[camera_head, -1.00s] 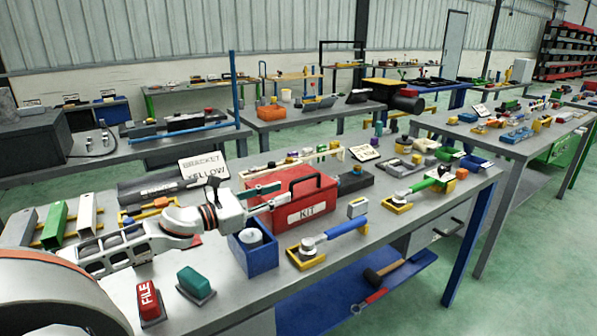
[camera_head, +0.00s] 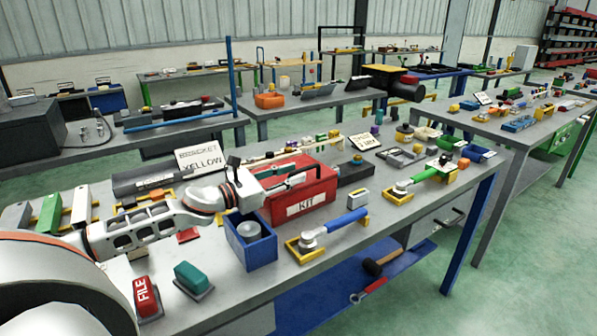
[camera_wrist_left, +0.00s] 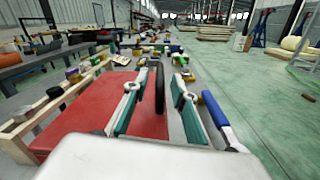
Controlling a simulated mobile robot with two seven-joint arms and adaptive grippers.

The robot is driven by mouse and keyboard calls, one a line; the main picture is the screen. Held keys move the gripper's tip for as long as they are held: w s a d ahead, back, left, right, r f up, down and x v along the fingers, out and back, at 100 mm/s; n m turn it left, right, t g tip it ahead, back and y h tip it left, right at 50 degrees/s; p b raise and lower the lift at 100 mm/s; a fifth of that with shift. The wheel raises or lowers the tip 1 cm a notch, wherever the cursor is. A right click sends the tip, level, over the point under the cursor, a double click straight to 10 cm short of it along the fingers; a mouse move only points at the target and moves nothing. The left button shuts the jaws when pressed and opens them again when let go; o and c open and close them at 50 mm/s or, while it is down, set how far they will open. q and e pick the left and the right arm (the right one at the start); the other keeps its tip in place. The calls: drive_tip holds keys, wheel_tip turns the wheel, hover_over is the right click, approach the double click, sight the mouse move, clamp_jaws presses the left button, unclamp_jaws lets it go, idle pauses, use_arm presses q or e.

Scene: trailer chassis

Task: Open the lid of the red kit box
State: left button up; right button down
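The red kit box (camera_head: 306,204) stands on the grey bench in the head view, its lid down and a KIT label on its front. Its red top also shows in the left wrist view (camera_wrist_left: 88,112). My left gripper (camera_head: 298,178) is over the box top, with green-padded fingers. In the wrist view my left gripper (camera_wrist_left: 157,100) is open, and the black handle (camera_wrist_left: 160,86) stands upright between the fingers, seemingly with a gap on both sides. In the head view the gripper covers much of the handle. My right gripper is not in view.
A blue bin (camera_head: 262,250) stands close to the left front of the box. A blue-handled tool in a yellow holder (camera_head: 306,252) lies in front of it. A dark block (camera_head: 355,172) is to its right. A red FILE block (camera_head: 146,296) and a green block (camera_head: 192,277) lie front left.

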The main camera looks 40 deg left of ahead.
use_arm(q)
drive_tip(key=shift+p+x, duration=0.3)
drive_tip(key=shift+x, duration=1.1)
clamp_jaws()
